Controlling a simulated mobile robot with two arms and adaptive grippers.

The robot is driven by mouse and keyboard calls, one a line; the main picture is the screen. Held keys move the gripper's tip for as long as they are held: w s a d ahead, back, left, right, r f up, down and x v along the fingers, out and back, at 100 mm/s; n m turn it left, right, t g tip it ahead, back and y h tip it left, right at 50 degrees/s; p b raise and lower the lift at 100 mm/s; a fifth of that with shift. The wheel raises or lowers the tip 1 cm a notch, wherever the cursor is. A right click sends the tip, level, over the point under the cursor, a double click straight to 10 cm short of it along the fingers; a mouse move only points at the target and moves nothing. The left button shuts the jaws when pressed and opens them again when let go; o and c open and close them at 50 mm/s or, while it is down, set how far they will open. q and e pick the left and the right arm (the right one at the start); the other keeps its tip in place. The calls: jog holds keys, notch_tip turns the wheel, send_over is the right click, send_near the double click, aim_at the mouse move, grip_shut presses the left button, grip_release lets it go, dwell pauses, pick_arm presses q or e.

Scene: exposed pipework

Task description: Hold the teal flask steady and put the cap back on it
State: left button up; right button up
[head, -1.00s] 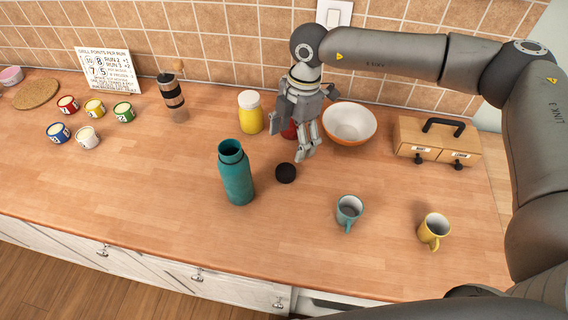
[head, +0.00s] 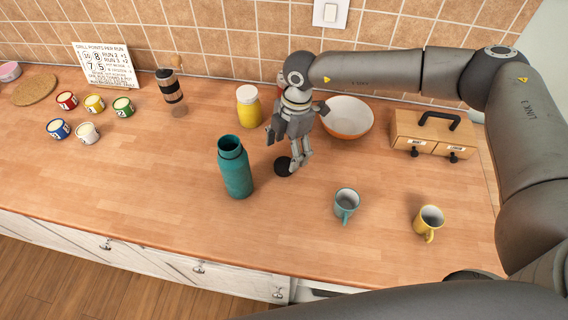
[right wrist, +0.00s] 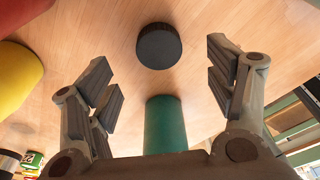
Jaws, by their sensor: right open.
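The teal flask (head: 236,172) stands upright and uncapped on the wooden counter, its dark mouth open. It also shows in the right wrist view (right wrist: 165,125). The black cap (head: 283,167) lies on the counter just right of the flask. In the right wrist view the cap (right wrist: 159,46) sits ahead of and between the spread fingers, not touching them. My right gripper (head: 284,148) is open and empty, low over the counter at the cap, its fingers partly in front of it in the head view. My left gripper is not in view.
A yellow jar (head: 248,106) and an orange-white bowl (head: 348,117) stand behind. A teal mug (head: 345,205) and a yellow mug (head: 428,222) stand front right. A wooden box (head: 433,134) is at right.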

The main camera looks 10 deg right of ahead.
aim_at(284, 164)
jog(key=shift+a+f+p, duration=0.1)
jog(key=shift+f+p, duration=0.2)
jog(key=shift+p, duration=0.1)
jog(key=f, duration=0.1)
jog(key=f+p, duration=0.1)
jog(key=f, duration=0.1)
jog(key=shift+s+a+f+p, duration=0.1)
jog(key=shift+a+f+p, duration=0.1)
jog(key=shift+f+p, duration=0.1)
jog(key=shift+f, duration=0.4)
jog(key=c, duration=0.9)
